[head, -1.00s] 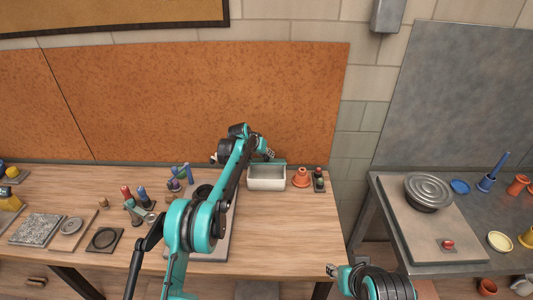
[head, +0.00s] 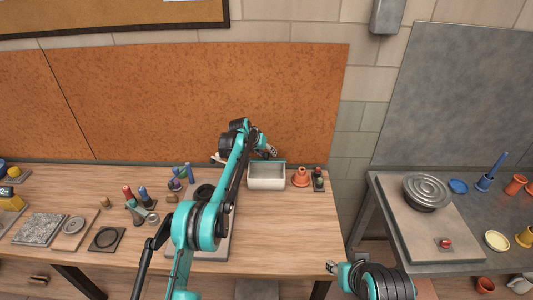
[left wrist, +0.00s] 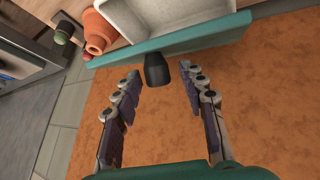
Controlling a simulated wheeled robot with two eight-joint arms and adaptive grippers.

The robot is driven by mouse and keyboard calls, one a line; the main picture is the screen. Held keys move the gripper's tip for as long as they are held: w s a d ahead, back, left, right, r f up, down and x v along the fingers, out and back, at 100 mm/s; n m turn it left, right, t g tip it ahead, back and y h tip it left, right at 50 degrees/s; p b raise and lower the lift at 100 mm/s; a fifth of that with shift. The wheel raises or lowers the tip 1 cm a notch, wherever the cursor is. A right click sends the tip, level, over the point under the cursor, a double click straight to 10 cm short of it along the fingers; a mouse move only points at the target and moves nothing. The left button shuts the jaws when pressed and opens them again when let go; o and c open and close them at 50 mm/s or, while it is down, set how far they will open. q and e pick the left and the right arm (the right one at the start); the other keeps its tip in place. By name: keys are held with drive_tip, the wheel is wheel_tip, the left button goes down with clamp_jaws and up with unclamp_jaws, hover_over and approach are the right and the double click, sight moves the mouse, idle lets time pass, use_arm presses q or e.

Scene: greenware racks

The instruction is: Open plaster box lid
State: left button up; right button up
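The plaster box (head: 266,183) is a white open-topped box at the back right of the wooden table. Its teal lid (head: 279,162) stands raised along the back edge, and the box's inside shows. In the left wrist view the lid (left wrist: 205,40) is seen nearly edge-on, with a black knob (left wrist: 156,70) sticking out from it. My left gripper (left wrist: 161,80) is open, its fingers apart on either side of the knob with gaps to both. In the head view this gripper (head: 269,151) is behind the box. My right gripper (head: 332,267) is low by the table's front right corner; its finger state is unclear.
Orange pots (head: 300,177) and a dark bottle (head: 318,179) stand just right of the box. An orange wall panel (head: 150,100) rises behind the table. The table's front right is clear. A grey table (head: 440,258) stands to the right across a gap.

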use_arm(q)
drive_tip(key=shift+r, duration=0.1)
drive_tip(key=v, duration=1.2)
drive_tip(key=shift+c, duration=0.3)
